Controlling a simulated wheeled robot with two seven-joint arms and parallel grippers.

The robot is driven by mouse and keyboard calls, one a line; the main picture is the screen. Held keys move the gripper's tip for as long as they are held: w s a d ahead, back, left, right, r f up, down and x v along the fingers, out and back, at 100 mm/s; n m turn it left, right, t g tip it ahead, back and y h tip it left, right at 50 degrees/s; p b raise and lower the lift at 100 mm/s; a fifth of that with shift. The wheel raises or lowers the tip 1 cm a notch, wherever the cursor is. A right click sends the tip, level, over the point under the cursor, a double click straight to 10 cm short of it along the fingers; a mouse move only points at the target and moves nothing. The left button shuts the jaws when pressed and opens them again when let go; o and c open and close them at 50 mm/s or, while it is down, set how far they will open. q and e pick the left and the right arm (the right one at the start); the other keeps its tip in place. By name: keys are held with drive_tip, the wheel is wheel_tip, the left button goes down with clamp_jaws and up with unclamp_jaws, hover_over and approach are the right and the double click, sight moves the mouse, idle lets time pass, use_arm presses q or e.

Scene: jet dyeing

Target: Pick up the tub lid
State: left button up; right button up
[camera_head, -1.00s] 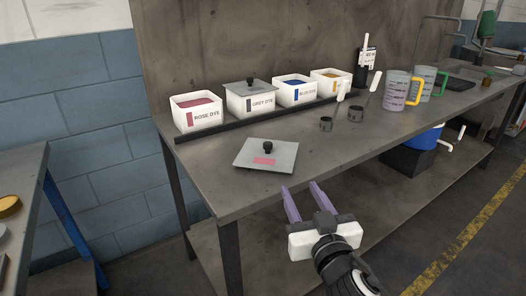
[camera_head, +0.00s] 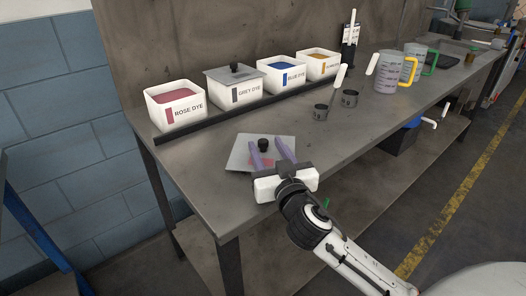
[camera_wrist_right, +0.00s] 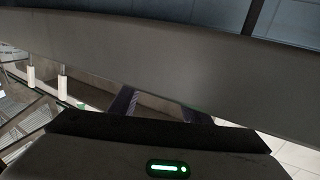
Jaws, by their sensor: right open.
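A flat grey square lid (camera_head: 240,153) with a black knob (camera_head: 263,144) and a pink label lies on the bench near its front edge. My right gripper (camera_head: 266,143) is open, with its two purple fingers reaching over the lid, one on each side of the knob as seen from the head. I cannot tell how high the fingers are above the lid. My left gripper is not in view.
Behind a black rail stand white tubs: rose dye (camera_head: 181,107), grey dye (camera_head: 240,93) with its own lid on, blue dye (camera_head: 288,82) and an orange one (camera_head: 318,66). The bench (camera_head: 200,170) left of the lid is clear.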

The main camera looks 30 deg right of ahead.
sight(263, 140)
drive_tip(key=x, duration=0.3)
drive_tip(key=shift+w+d, duration=0.1)
drive_tip(key=shift+w, duration=0.2)
drive_tip(key=shift+c, duration=0.3)
clamp_jaws()
drive_tip(key=shift+r, duration=0.1)
